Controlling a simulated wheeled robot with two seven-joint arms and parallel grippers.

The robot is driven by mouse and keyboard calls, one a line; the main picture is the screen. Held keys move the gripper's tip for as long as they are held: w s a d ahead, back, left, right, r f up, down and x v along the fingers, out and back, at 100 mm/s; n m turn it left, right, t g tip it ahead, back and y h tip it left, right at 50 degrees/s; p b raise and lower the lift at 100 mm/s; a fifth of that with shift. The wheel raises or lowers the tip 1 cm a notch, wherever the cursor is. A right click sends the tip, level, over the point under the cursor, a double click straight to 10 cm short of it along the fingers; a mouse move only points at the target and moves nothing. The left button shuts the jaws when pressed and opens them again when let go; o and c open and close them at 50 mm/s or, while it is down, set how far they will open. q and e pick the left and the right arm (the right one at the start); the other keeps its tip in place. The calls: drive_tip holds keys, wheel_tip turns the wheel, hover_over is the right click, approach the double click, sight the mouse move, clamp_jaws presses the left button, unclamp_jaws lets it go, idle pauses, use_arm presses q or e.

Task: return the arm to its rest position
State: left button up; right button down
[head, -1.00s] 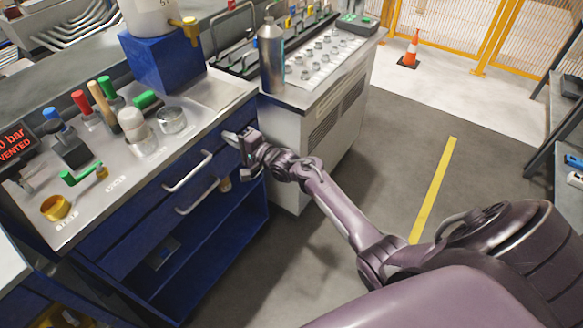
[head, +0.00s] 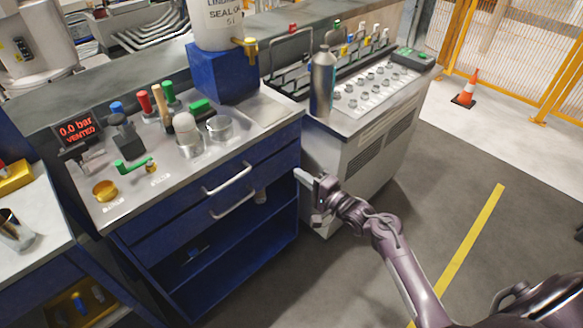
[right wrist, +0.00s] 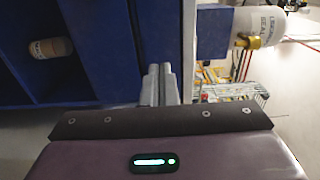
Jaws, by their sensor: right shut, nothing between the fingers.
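My right arm reaches in from the lower right in the head view. Its gripper (head: 304,178) is beside the right front edge of the blue workbench cabinet (head: 215,255), in front of the white cabinet with the vent (head: 365,165). The gripper is shut and empty; its closed fingers also show in the right wrist view (right wrist: 159,84). I cannot tell from the views whether the fingers touch the bench. My left gripper is not in view.
The bench has two drawer handles (head: 227,181) facing out and an open shelf below. A metal bottle (head: 322,82) stands near the white cabinet's edge. Bare floor with a yellow line (head: 470,240) lies to the right. An orange cone (head: 466,90) stands farther back.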

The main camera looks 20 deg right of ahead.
drive_tip(key=s+a+f+n+g+h, duration=0.1)
drive_tip(key=s+f+n+g, duration=0.1)
drive_tip(key=s+f, duration=0.6)
drive_tip(key=s+a+f+n+g+h, duration=0.1)
drive_tip(key=s+f+n+g+h, duration=0.2)
drive_tip(key=f, duration=1)
drive_tip(key=s+f+n+g, duration=0.1)
drive_tip(key=s+f+g, duration=0.1)
drive_tip(key=s+f, duration=0.65)
drive_tip(key=s+f+n+g+h, duration=0.1)
drive_tip(key=s+f+n+g, duration=0.2)
drive_tip(key=s, duration=0.7)
drive_tip(key=s+f+n+g+h, duration=0.1)
drive_tip(key=s+f+n+g, duration=0.1)
drive_tip(key=s+f, duration=0.6)
drive_tip(key=s+f+n+g+h, duration=0.1)
drive_tip(key=s+f+n+g, duration=0.2)
drive_tip(key=s, duration=0.9)
wheel_tip(320, 180, down, 3)
drive_tip(key=shift+r+n+g, duration=0.1)
drive_tip(key=shift+n+g, duration=0.2)
drive_tip(key=shift+n, duration=0.6)
drive_tip(key=shift+a, duration=0.1)
